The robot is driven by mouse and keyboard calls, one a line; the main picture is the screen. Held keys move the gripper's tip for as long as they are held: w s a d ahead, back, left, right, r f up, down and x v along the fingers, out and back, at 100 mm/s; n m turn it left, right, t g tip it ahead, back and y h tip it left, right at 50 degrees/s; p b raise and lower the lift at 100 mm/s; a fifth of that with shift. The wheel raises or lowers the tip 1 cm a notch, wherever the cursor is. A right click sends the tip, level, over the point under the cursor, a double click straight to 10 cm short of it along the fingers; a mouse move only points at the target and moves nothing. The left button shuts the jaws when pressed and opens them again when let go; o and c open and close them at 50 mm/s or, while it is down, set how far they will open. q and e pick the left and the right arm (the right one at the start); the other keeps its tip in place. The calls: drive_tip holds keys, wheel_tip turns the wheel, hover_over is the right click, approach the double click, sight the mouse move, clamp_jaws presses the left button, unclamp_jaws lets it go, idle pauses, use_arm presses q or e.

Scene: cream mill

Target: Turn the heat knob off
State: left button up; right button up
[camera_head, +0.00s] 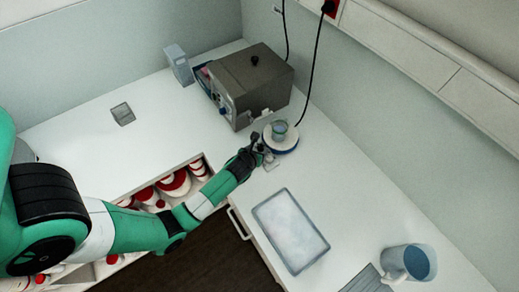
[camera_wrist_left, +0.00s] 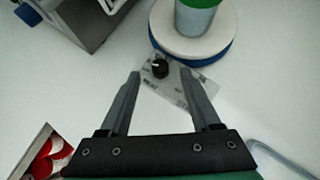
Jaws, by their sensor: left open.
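The heat knob (camera_wrist_left: 160,68) is a small black knob with a white pointer mark. It sits on a grey marked panel (camera_wrist_left: 178,90) in front of a round white and blue hot plate (camera_wrist_left: 172,42). A container with a green band (camera_wrist_left: 198,15) stands on the plate. In the head view the hot plate (camera_head: 289,149) is beside my left gripper (camera_head: 264,157), and the knob is too small to make out. In the left wrist view my left gripper (camera_wrist_left: 161,76) is open and empty, with the knob between or just beyond its fingertips. My right gripper is not in view.
A grey metal box (camera_head: 250,85) with a black lid knob stands behind the hot plate. A black cord (camera_head: 313,75) runs down beside it. A pale tray (camera_head: 290,230) and a blue jug (camera_head: 410,262) are toward the front right. An open drawer (camera_head: 175,185) lies below my left arm.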

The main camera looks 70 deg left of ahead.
sight(260, 147)
use_arm(q)
drive_tip(key=b+x, duration=0.1)
drive_tip(key=x, duration=0.3)
clamp_jaws()
